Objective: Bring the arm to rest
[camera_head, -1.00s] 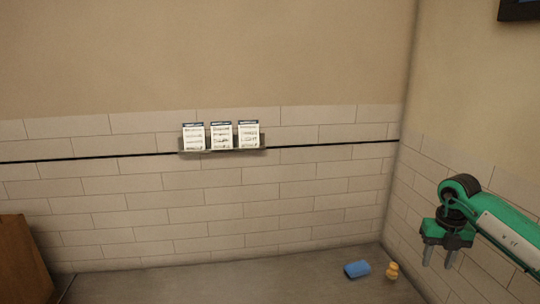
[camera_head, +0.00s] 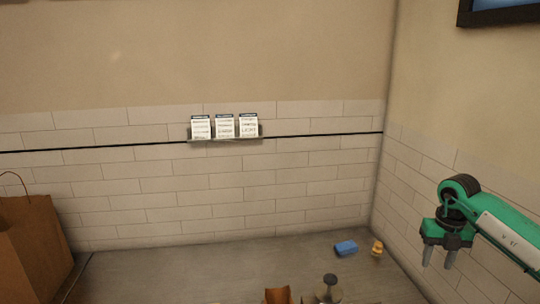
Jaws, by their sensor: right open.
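My right gripper (camera_head: 438,256) is at the right of the head view, at the end of my green arm. Its two grey fingers point down and stand apart, with nothing between them. It hangs in front of the right wall, clear of the things on the counter. My left gripper is out of view.
The grey counter (camera_head: 190,274) bears a blue block-like thing (camera_head: 346,248) and a small yellow-orange thing (camera_head: 377,248) near the corner. A dark-knobbed object (camera_head: 329,289) and a brown thing (camera_head: 278,296) show at the bottom edge. A brown paper bag (camera_head: 32,248) stands left. A card rack (camera_head: 225,138) hangs on the wall.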

